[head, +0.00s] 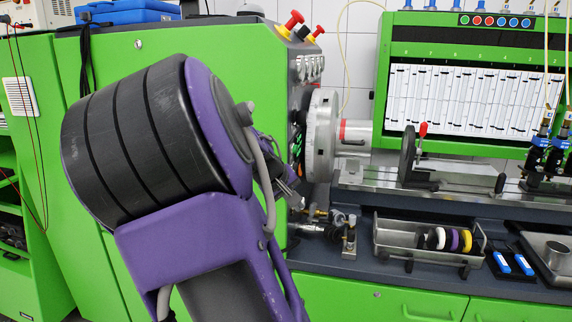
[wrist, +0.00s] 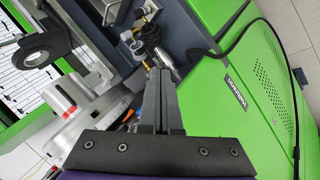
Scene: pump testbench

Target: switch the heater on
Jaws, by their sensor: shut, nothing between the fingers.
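No heater switch can be made out for certain in either view. On the right side of the green cabinet (head: 205,55) in the head view is a narrow control panel (head: 308,68) with a row of small knobs or switches, too small to read. My gripper (wrist: 160,72) shows in the wrist view with its dark fingers together and empty. Its tips point toward brass and black fittings (wrist: 147,38); any contact cannot be told. In the head view my purple and black arm hides part of the cabinet and most of my gripper.
Two red mushroom buttons (head: 291,23) (head: 317,31) stand on top by the panel. A round metal flywheel (head: 321,135) is below it. To the right is the bench with a metal tray (head: 400,236) of coloured rings. A gauge panel (head: 475,97) stands behind.

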